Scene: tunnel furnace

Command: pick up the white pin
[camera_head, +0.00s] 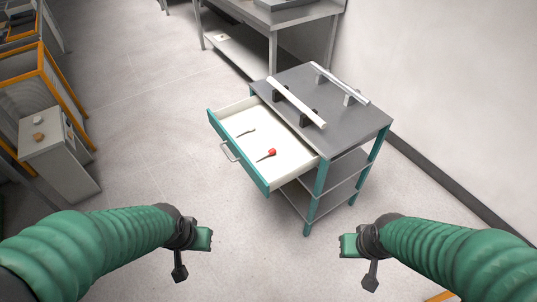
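Two long white pins lie on dark stands on top of a grey cart (357,112). The left pin (296,102) is nearer the open drawer. The right pin (338,83) is near the cart's far right edge and looks greyer. My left gripper (204,240) hangs over the floor at the lower left, well short of the cart. My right gripper (348,245) is over the floor in front of the cart, to its lower right. Neither gripper touches a pin and no object shows in either. Their finger openings are too small to make out.
The cart's teal drawer (240,155) is pulled out to the left, holding a red-handled tool (267,154) and a small tool (246,132). A wall stands on the right. A grey table (290,14) is behind. Open floor (150,130) lies to the left.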

